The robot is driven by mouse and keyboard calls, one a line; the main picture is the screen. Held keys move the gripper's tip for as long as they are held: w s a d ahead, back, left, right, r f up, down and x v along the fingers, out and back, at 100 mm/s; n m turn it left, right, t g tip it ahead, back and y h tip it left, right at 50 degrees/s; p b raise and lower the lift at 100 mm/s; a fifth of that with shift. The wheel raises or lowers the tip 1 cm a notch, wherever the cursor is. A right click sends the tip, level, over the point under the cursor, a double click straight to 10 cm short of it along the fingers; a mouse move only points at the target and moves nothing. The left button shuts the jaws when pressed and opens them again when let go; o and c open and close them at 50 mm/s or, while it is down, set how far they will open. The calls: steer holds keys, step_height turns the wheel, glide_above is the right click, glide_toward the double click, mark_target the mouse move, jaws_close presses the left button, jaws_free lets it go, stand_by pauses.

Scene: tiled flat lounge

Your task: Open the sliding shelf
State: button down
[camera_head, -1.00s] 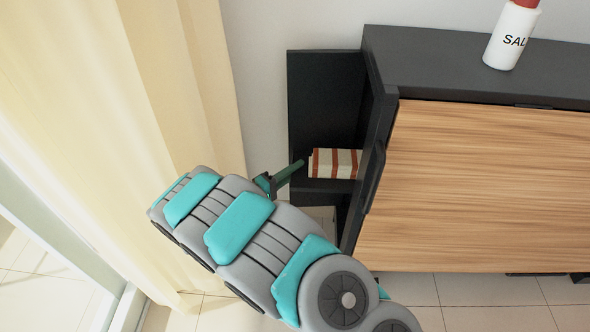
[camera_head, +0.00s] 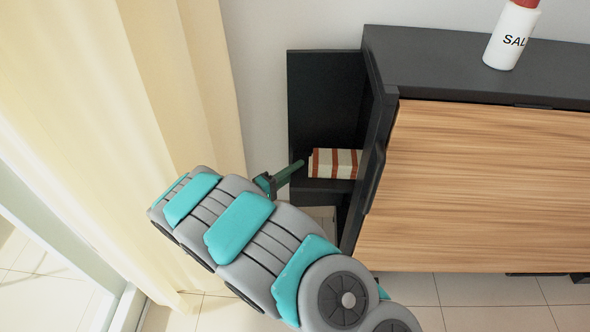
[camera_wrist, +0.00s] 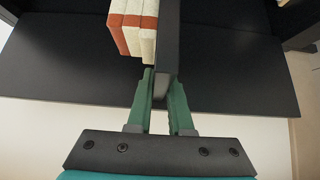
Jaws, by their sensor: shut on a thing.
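The sliding shelf (camera_head: 322,95) is a black unit standing out from the left end of the dark cabinet. A red and cream striped block of books (camera_head: 335,164) sits inside it and also shows in the wrist view (camera_wrist: 135,25). My gripper (camera_head: 301,163) reaches the shelf's left side in the head view. In the wrist view, the green fingers (camera_wrist: 163,96) are shut on a thin dark upright panel (camera_wrist: 167,45) of the shelf, one on each side. In the head view, the fingertips' contact with this panel is hard to make out.
The cabinet (camera_head: 450,62) has a wooden front (camera_head: 480,190) and a salt bottle (camera_head: 511,38) on top. A cream curtain (camera_head: 120,120) hangs close on the left of my arm, beside a glass door frame. Tiled floor (camera_head: 490,300) lies in front of the cabinet.

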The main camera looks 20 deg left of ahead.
steer(key=shift+a, duration=0.1)
steer(key=s+a+b, duration=0.1)
steer(key=s+a, duration=0.1)
steer(key=a, duration=0.6)
steer(key=shift+b, duration=0.35)
steer(key=shift+a, duration=0.1)
steer(key=c, duration=0.8)
jaws_free()
steer(key=shift+s, duration=0.1)
